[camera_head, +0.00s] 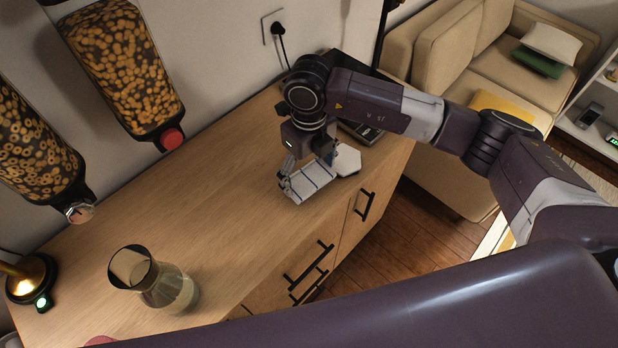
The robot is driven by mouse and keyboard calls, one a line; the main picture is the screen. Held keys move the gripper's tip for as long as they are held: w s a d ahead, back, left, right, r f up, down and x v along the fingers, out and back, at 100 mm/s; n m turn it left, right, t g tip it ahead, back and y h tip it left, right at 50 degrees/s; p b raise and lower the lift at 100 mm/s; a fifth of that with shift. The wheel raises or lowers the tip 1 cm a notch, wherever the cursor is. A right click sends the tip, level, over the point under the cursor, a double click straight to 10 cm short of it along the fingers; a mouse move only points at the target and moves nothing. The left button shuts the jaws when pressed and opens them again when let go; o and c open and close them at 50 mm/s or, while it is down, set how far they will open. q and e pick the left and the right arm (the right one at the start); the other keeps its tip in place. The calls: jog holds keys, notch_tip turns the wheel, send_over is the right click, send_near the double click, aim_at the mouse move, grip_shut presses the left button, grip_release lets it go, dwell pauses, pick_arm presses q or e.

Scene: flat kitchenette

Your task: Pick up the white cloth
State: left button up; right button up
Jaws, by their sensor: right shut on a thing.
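The white cloth (312,182) is folded, with thin dark stripes, at the far part of the wooden counter near its front edge. My right gripper (307,170) comes down over it from above and is shut on it. The fingers cover part of the cloth's back edge. I cannot tell whether the cloth still touches the counter. My left gripper is not in view.
A white flat-sided object (347,160) lies close right of the cloth, with a dark device (361,132) behind it. A glass carafe (165,285) stands on the near counter (215,215). Cereal dispensers (122,65) hang along the wall. The counter's middle is clear.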

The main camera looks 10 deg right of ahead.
aim_at(309, 176)
notch_tip(309, 176, up, 17)
jog(key=b, duration=0.3)
jog(key=shift+r, duration=0.2)
